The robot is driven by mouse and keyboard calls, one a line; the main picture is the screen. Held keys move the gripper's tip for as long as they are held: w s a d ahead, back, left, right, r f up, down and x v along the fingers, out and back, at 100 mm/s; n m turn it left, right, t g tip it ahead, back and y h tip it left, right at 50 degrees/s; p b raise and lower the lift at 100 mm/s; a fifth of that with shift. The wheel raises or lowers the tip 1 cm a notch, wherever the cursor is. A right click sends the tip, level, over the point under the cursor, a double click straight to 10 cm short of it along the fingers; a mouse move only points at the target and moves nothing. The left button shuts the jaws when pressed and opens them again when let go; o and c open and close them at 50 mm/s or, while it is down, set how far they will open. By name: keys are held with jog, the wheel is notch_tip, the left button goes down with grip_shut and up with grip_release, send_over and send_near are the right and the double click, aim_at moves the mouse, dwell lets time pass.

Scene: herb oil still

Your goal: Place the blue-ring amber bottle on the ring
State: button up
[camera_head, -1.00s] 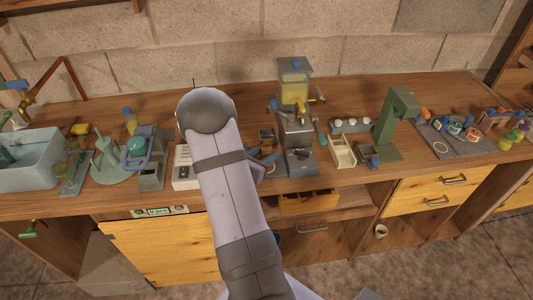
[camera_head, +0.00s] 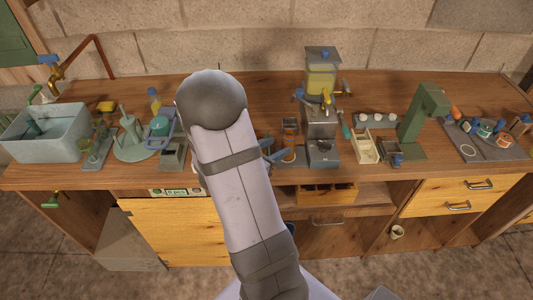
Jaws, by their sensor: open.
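A pale ring (camera_head: 471,152) is drawn on the dark grey mat (camera_head: 490,152) at the right end of the bench. Several small jars and bottles stand on this mat behind and beside the ring. They are too small for me to tell which one is the amber bottle with the blue ring. My arm rises through the middle of the view. My gripper (camera_head: 275,150) shows only in part as blue-grey fingers just right of the arm, open, left of the grey still and far from the ring. Much of it is hidden behind the arm.
The grey still (camera_head: 320,130) with a yellow tank stands mid-bench, with an orange-brown container (camera_head: 289,132) on its left. A green press (camera_head: 420,115) and a cream box (camera_head: 364,147) stand between the still and mat. A stone sink (camera_head: 45,135) is at the left.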

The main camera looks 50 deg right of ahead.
jog(key=shift+v, duration=2.4)
jog(key=s+a+f+m+g+y, duration=0.3)
jog(key=s+a+m+y, duration=0.3)
jog(key=s+a+m, duration=0.35)
jog(key=w+a+m+t+y, duration=0.2)
jog(key=a+m+y, duration=0.5)
jog(key=a, duration=1.2)
jog(key=shift+w+a+f+m, duration=0.35)
jog(key=shift+w+f+m, duration=0.1)
jog(key=shift+m, duration=0.6)
